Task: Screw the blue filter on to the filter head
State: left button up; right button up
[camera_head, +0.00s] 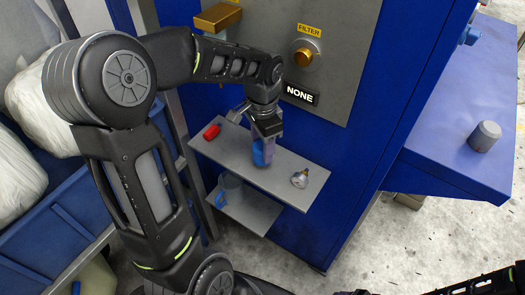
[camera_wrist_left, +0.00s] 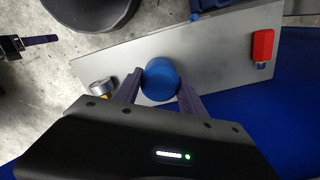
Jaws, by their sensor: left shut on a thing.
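The blue filter (camera_head: 262,153) stands on the upper grey shelf. It shows as a round blue top in the left wrist view (camera_wrist_left: 160,80). My left gripper (camera_head: 264,130) reaches down from above and is shut on the filter, with one finger on each side of it (camera_wrist_left: 160,98).
A red object (camera_head: 212,131) lies at the shelf's left end and a small silver fitting (camera_head: 300,179) at its right. A blue-grey container (camera_head: 230,188) stands on the lower shelf (camera_head: 250,212). A display (camera_head: 300,95) reads NONE. A grey cylinder (camera_head: 485,136) stands on the blue side table.

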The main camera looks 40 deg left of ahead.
pick_arm(q)
jog(key=shift+r+p, duration=0.7)
jog(key=shift+r, duration=0.45)
jog(key=o, duration=0.8)
jog(key=c, duration=0.7)
